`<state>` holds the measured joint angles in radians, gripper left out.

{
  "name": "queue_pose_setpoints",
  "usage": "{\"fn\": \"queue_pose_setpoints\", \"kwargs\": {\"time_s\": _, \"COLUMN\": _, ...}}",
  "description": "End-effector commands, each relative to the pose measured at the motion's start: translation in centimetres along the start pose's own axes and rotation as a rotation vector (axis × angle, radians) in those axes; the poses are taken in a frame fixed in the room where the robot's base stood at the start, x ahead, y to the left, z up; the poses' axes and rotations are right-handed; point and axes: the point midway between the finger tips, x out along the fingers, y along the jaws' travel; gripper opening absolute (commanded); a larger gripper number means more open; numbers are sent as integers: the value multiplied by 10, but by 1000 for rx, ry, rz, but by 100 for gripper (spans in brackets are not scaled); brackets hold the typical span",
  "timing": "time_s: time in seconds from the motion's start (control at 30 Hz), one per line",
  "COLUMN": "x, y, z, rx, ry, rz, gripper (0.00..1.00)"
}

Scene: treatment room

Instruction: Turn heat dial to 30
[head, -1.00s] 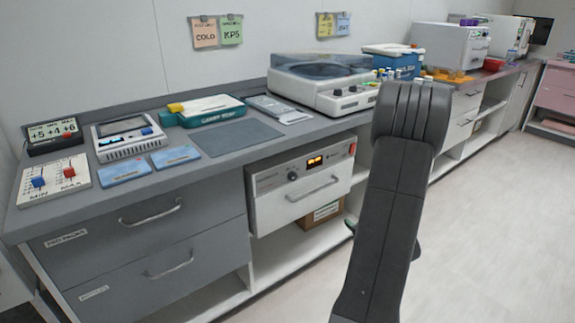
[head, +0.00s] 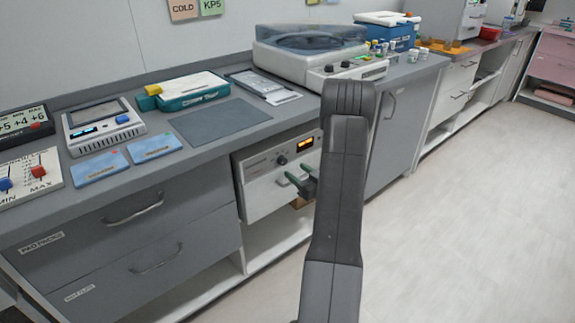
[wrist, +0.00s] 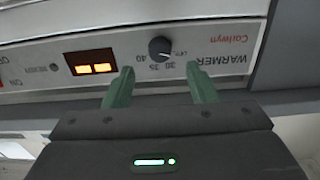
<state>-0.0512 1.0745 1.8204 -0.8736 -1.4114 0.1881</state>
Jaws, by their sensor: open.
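The heat dial (wrist: 159,48) is a small black round knob on the white warmer panel (wrist: 225,25). In the wrist view the panel appears upside down, with 40, 35 and 30 printed around the dial; I cannot clearly read its setting. An orange lit display (wrist: 92,62) sits beside it. The dial also shows in the head view (head: 281,160). My gripper (wrist: 161,82) is open and empty. Its two green fingers are spread apart, pointing at the panel, with the dial between them in the picture, slightly beyond the tips. No contact shows.
The warmer (head: 255,195) sits under the grey counter (head: 165,130), right of grey drawers (head: 130,225). Its handle is largely hidden by my gripper in the head view. A grey cabinet door (head: 390,125) stands to the right. The floor (head: 450,220) in front is clear.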

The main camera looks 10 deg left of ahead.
Motion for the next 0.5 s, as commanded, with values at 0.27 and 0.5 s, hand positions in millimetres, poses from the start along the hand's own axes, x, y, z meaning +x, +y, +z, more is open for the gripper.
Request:
{"fn": "queue_pose_setpoints", "kwargs": {"time_s": 0.27, "x": 47, "y": 0, "z": 0, "rx": 0, "ry": 0, "rz": 0, "gripper": 52}}
{"fn": "queue_pose_setpoints", "kwargs": {"time_s": 0.5, "x": 58, "y": 0, "z": 0, "rx": 0, "ry": -1, "rz": 1, "gripper": 52}}
